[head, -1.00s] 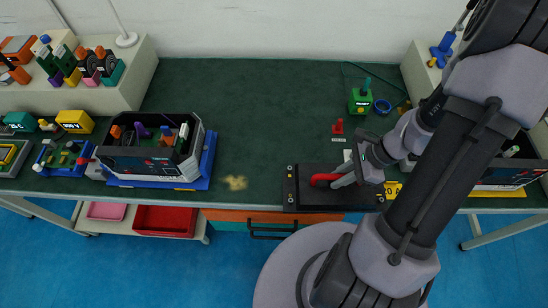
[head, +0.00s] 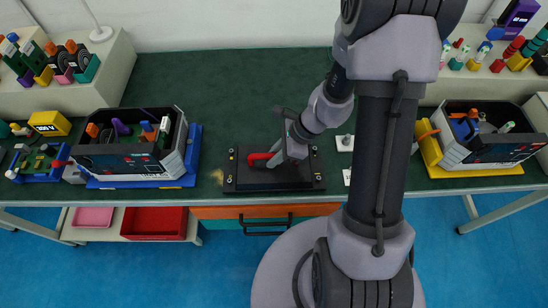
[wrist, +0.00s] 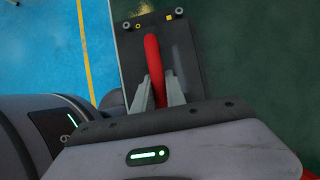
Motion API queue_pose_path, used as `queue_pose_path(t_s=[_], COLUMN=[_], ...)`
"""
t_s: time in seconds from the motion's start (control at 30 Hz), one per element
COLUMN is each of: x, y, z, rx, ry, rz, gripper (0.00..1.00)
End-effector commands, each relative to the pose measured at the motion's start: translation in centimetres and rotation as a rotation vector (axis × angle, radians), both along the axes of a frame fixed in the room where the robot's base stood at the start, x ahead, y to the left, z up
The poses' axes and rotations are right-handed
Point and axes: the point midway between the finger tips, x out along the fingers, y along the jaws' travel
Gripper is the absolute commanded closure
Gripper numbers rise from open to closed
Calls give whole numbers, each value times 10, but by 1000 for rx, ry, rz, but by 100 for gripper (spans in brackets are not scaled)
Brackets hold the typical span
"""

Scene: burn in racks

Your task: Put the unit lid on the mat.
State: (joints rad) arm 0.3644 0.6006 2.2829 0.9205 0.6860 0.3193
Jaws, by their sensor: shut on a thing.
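The unit lid (head: 240,178) is a black rectangular plate with a red handle and small fittings at its ends. My gripper (head: 276,158) is shut on the red handle, at the middle of the plate. In the wrist view, the two fingers (wrist: 158,93) close on either side of the handle, and the lid (wrist: 187,65) lies flat beyond them. The dark green mat (head: 230,90) covers the bench top, and the lid is over its front part near the bench edge. I cannot tell whether the lid touches the mat.
An open unit (head: 125,162) stands on a blue tray (head: 193,150) to the left. Another open unit (head: 475,150) is on a yellow tray (head: 432,155) at the right. Small white plates (head: 345,142) lie right of the lid. The mat behind the lid is clear.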

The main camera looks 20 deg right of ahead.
Motion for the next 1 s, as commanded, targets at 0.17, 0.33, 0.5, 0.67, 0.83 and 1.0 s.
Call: queue_pose_path(t_s=[0.17, 0.33, 0.5, 0.67, 0.83, 1.0], x=[0, 0, 0, 0, -6, -13], y=[0, 0, 0, -3, -24, -45], z=[-1, 0, 0, 8, 51, 89], rx=[0, 0, 0, 1, -1, -1], ry=[-1, 0, 0, -2, -5, -3], rz=[0, 1, 1, 0, -2, -2], gripper=[100, 62, 62, 62, 62, 62])
